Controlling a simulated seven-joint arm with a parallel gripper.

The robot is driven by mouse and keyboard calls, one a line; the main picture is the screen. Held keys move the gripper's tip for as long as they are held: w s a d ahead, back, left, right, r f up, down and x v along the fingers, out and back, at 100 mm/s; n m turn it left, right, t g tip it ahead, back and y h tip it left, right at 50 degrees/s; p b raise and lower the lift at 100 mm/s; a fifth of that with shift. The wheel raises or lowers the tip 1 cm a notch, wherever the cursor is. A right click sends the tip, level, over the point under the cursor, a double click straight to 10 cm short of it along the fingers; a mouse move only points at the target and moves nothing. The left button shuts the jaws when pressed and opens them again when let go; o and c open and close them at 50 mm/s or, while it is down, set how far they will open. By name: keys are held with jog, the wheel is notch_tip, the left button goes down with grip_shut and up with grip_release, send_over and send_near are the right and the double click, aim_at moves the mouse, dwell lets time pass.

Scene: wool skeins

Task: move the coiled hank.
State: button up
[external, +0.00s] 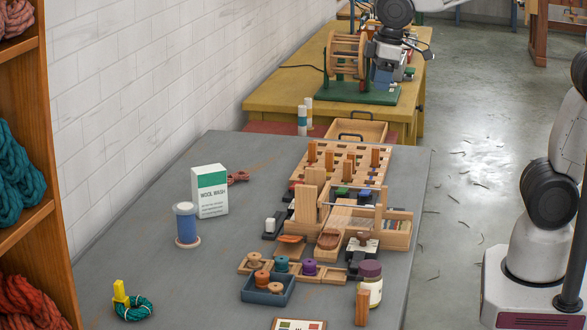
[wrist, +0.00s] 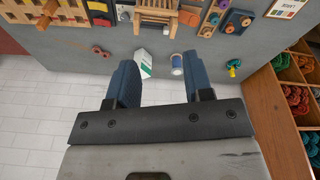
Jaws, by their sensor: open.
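A small teal coiled hank (external: 134,308) lies on the grey table at the near left in the external view, with a yellow upright tag or clip (external: 120,291) at its edge. It also shows small in the wrist view (wrist: 233,73), right of the fingers. A reddish-brown hank (external: 238,177) lies partly hidden behind the wool wash box. My gripper (wrist: 158,78) is open, with two blue fingers apart and nothing between them. In the external view it is high at the back, in front of the yellow bench, far from the teal hank.
A wool wash box (external: 210,191) and a blue spool (external: 186,225) stand on the left half of the grey table (external: 150,240). Wooden racks, trays and bobbins crowd its right half. A shelf (external: 48,150) with skeins edges the left. Table around the teal hank is mostly clear.

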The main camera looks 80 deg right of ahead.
jog(key=w+a+n, duration=0.2)
jog(key=w+a, duration=0.2)
jog(key=w, duration=0.4)
jog(key=w+a+n, duration=0.1)
jog(key=w+a, duration=0.3)
jog(key=w, duration=0.4)
jog(key=n+g, duration=0.2)
jog(key=n, duration=0.9)
send_over(118, 282)
jog(key=f, duration=2.6)
jog(key=shift+s+d+f, duration=0.1)
jog(key=shift+d+f, duration=0.15)
jog(key=shift+d, duration=0.15)
jog(key=shift+a+f, duration=0.4)
jog(key=shift+a, duration=0.05)
jog(key=shift+f, duration=0.1)
jog(key=shift+f, duration=3.8)
grip_shut()
